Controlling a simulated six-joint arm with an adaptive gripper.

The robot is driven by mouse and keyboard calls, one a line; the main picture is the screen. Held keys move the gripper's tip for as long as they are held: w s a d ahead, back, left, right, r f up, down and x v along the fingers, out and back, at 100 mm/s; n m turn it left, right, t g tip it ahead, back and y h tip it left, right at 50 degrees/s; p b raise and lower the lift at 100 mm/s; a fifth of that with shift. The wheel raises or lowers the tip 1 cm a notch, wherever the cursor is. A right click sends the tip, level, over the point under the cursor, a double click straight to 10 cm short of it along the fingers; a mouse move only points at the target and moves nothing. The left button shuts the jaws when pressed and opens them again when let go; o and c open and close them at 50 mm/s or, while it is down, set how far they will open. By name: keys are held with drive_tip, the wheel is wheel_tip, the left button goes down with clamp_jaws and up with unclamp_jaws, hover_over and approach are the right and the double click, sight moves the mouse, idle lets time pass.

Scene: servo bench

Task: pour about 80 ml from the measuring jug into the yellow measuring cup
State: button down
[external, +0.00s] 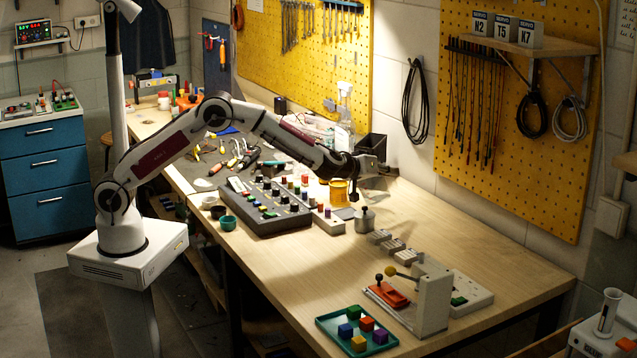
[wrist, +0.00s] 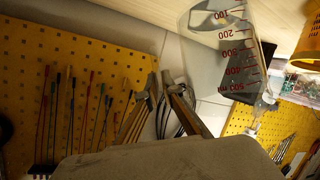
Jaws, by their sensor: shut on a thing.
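The clear measuring jug (wrist: 222,50), with red volume marks, shows in the wrist view at upper right, beside my fingers. My gripper (wrist: 158,88) is shut on the jug; the exact contact on it is hard to make out. In the external view my gripper (external: 376,168) is above the back of the bench, right of the yellow measuring cup (external: 338,192), and the clear jug is hard to pick out there. The cup stands on the bench; part of it shows at the wrist view's right edge (wrist: 308,45). I cannot tell the liquid level or the jug's exact tilt.
A dark box (external: 372,147) and a clear bottle (external: 344,96) stand by the back wall. A dark control panel (external: 262,210) lies left of the cup, and a metal pot (external: 365,221) is in front. A green tray (external: 357,332) holds cubes.

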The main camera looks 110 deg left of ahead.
sight(396, 186)
drive_tip(key=shift+w+d+f+m+g+p, duration=0.2)
drive_tip(key=shift+w+f+m+g+p, duration=0.2)
drive_tip(key=shift+w+f+m, duration=0.15)
drive_tip(key=shift+w+d+f+m+g+p, duration=0.2)
drive_tip(key=shift+w+f+m+g+p, duration=0.15)
drive_tip(key=shift+w, duration=0.25)
drive_tip(key=shift+w+d+f+m+g+y+p, duration=0.1)
drive_tip(key=shift+w+f+m+g+y+p, duration=0.1)
drive_tip(key=shift+w+f+m+p, duration=0.25)
drive_tip(key=shift+w+d+f+m+g+y+p, duration=0.1)
drive_tip(key=shift+w+f+m+g+p, duration=0.1)
drive_tip(key=shift+f+p, duration=0.3)
drive_tip(key=shift+w+f+m+g+y+p, duration=0.15)
drive_tip(key=shift+w+f+m+p, duration=0.15)
drive_tip(key=shift+f, duration=0.3)
